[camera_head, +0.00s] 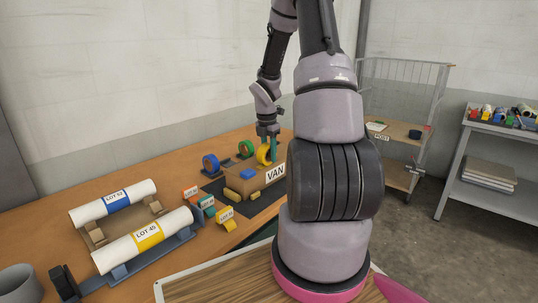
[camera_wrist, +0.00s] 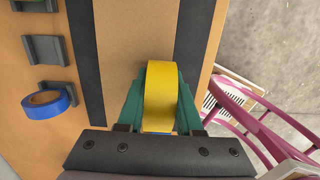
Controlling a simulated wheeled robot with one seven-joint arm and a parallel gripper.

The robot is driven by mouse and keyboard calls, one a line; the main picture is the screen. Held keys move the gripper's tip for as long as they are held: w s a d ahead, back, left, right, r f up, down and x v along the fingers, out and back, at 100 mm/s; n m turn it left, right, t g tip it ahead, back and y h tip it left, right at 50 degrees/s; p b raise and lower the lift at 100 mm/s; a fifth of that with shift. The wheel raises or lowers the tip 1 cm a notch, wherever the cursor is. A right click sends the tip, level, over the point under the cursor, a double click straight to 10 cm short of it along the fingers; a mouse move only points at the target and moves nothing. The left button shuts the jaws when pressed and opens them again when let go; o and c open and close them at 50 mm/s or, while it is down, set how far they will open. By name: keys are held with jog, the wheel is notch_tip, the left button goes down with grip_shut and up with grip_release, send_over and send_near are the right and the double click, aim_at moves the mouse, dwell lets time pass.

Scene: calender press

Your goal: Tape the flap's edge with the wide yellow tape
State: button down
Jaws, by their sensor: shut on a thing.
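My gripper (camera_wrist: 160,108) is shut on the wide yellow tape roll (camera_wrist: 160,85), one teal finger on each side of it. In the head view my gripper (camera_head: 268,150) holds the yellow roll (camera_head: 262,155) at the cardboard box marked VAN (camera_head: 274,175). The wrist view shows the bare brown box top (camera_wrist: 130,45) beneath the roll. I cannot tell whether the roll touches the box. The flap's edge cannot be made out, and my arm hides the box's right part.
Empty holders (camera_wrist: 45,50) show in the wrist view. A pink-framed thing (camera_wrist: 245,115) stands beyond the table edge.

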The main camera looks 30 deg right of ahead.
aim_at(280, 157)
jog(key=shift+w+d, duration=0.2)
jog(key=shift+d, duration=0.25)
jog(key=shift+d, duration=0.1)
jog(key=shift+w+d, duration=0.15)
jog(key=shift+d, duration=0.35)
jog(key=shift+d, duration=0.1)
jog(key=shift+w+d+f, duration=0.1)
jog(key=shift+w+d, duration=0.1)
jog(key=shift+d, duration=0.2)
jog(key=shift+d, duration=0.2)
dwell(0.4)
jog(key=shift+w+d, duration=0.2)
jog(key=shift+d, duration=0.2)
jog(key=shift+w+d, duration=0.1)
jog(key=shift+d, duration=0.1)
jog(key=shift+w+d, duration=0.1)
jog(key=shift+d, duration=0.25)
